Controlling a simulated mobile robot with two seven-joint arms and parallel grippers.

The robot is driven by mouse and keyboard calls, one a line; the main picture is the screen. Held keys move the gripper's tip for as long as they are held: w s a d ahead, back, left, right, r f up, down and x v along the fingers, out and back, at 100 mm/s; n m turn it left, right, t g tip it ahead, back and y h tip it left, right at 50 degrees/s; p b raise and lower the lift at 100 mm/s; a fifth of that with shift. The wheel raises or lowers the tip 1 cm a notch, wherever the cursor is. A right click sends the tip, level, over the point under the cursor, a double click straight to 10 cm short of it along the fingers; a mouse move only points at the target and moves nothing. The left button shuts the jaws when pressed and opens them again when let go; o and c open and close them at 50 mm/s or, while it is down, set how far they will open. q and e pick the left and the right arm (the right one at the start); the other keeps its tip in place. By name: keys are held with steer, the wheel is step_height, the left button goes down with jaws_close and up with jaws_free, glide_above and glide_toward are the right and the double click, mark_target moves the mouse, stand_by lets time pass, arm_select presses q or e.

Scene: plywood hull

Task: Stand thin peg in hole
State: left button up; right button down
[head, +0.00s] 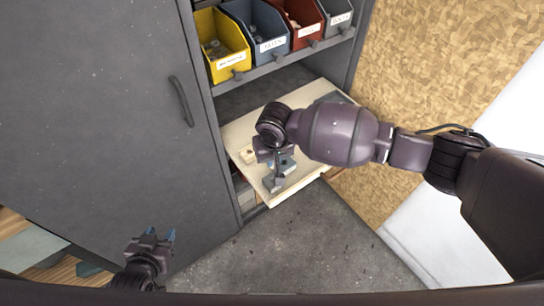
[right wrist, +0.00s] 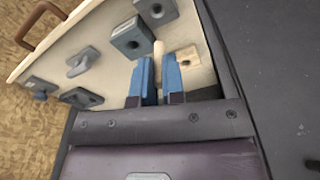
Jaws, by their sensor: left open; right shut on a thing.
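The thin peg (right wrist: 158,52) is a pale wooden rod between the blue fingertips of my right gripper (right wrist: 160,78) in the right wrist view. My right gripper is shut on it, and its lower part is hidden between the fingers. A pale wooden block with a dark hole (right wrist: 187,62) lies just to the right of the peg on the pale board (right wrist: 103,28). I cannot tell whether the peg touches it. In the head view my right gripper (head: 284,164) is over the board (head: 240,131). My left gripper (head: 153,238) is open and empty at the lower left, away from the board.
Several blue-grey pieces share the board, including a square block with a hole (right wrist: 131,38) close to the peg and a knob-like piece (right wrist: 83,61). A shelf of labelled bins, with a yellow one (head: 221,47), is above. A grey cabinet door (head: 110,110) stands left.

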steer(key=shift+d+f+b, duration=0.1)
steer(key=shift+f+b, duration=1.75)
steer(key=shift+f, duration=0.1)
steer(key=shift+f+b, duration=0.65)
steer(key=shift+f, duration=0.1)
steer(key=shift+f+b, duration=1.05)
steer(key=shift+f, duration=0.35)
steer(key=shift+f, duration=0.1)
steer(key=c, duration=1.1)
jaws_free()
